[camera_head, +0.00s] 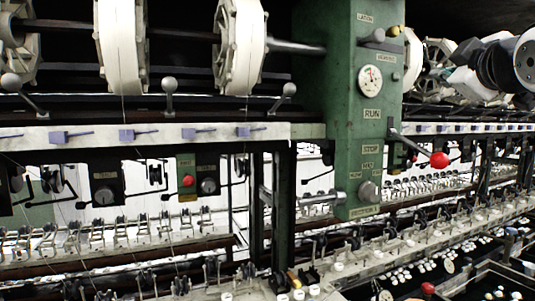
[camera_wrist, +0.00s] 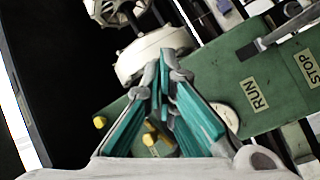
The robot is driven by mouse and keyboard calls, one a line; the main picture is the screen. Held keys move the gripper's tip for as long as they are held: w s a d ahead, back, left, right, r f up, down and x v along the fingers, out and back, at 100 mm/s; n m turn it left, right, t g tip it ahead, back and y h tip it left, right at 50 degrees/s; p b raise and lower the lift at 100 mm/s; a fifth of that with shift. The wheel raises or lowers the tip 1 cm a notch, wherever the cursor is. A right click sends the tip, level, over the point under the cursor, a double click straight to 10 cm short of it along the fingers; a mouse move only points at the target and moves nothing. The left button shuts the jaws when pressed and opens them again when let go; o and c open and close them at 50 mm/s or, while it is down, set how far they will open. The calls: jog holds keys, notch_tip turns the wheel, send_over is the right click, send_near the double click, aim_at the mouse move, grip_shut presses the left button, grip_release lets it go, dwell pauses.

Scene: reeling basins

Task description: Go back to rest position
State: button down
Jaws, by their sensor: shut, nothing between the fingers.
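In the wrist view my gripper (camera_wrist: 165,62) shows its grey fingers with teal pads brought together at the tips. The fingers are shut and hold nothing. Behind them is the green control panel (camera_wrist: 272,78) with its RUN and STOP labels, and a white reel (camera_wrist: 145,56) lies beyond the tips. I cannot tell whether the tips touch anything. In the head view my arm (camera_head: 490,65) shows at the upper right, right of the green control column (camera_head: 340,120); the fingertips are not clear there.
A lever with a red ball (camera_head: 439,160) sticks out right of the column. Large white reels (camera_head: 240,45) hang at the upper left. Rows of thread guides (camera_head: 130,230) and basins with white cocoons (camera_head: 400,275) lie below. A dark area fills the wrist view's left side.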

jog(key=s+a+f+m+g+y, duration=0.1)
jog(key=s+a+f+m+g, duration=0.1)
jog(key=s+a+f+g, duration=0.2)
jog(key=s+a+f+m+g+y, duration=0.1)
jog(key=s+a+f+m+g, duration=0.2)
jog(key=s+f, duration=0.8)
jog(key=s+a+f+m+g+y, duration=0.2)
jog(key=s+a+f+g, duration=0.3)
jog(key=f, duration=1.5)
jog(key=s+a+m, duration=0.1)
jog(key=s+a, duration=0.1)
jog(key=s, duration=0.1)
jog(key=shift+s+a+f+g, duration=0.15)
jog(key=shift+s+f+g, duration=0.05)
jog(key=shift+g, duration=0.2)
jog(key=c, duration=2.4)
grip_release()
